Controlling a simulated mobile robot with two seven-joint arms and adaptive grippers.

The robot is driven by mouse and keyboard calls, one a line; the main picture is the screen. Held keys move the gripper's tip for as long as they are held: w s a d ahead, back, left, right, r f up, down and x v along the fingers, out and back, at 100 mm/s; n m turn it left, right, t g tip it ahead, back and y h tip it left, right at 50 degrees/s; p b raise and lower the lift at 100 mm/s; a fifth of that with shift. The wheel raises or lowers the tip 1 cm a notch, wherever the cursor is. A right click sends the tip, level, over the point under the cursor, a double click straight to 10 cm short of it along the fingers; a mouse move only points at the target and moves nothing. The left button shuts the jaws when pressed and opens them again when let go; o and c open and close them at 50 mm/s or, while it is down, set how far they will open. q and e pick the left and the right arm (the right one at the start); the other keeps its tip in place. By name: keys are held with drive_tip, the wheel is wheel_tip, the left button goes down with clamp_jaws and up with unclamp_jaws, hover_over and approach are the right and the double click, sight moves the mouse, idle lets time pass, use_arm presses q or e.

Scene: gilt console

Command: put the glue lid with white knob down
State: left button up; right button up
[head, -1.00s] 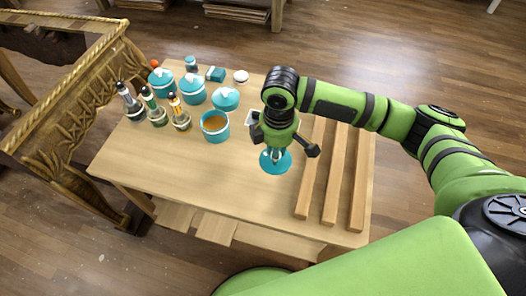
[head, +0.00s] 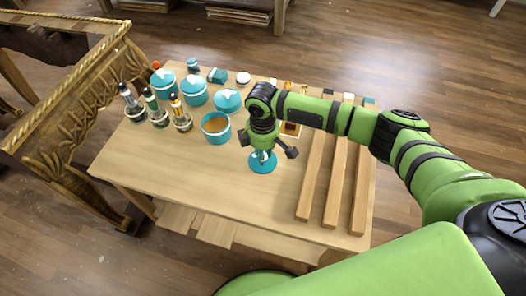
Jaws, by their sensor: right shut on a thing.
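The glue lid with white knob (head: 263,164) is a round teal disc with a white knob. My right gripper (head: 263,152) is shut on its knob from above, and the gripper hides most of the knob. The lid is over the bare middle of the wooden table; I cannot tell whether it touches the top. An open teal pot (head: 215,133) with amber-brown glue inside stands just to the left of the lid, apart from it. My left gripper is not in view.
Several lidded teal pots (head: 195,97) stand at the back left, with several bottles (head: 158,116) in front. Long wooden strips (head: 310,175) lie on the right. The wooden table (head: 190,175) is clear at the front. A gilt console (head: 70,100) stands at left.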

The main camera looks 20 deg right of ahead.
drive_tip(key=shift+f, duration=0.15)
clamp_jaws()
drive_tip(key=o, duration=1)
unclamp_jaws()
wheel_tip(320, 180, up, 12)
drive_tip(key=shift+r, duration=0.2)
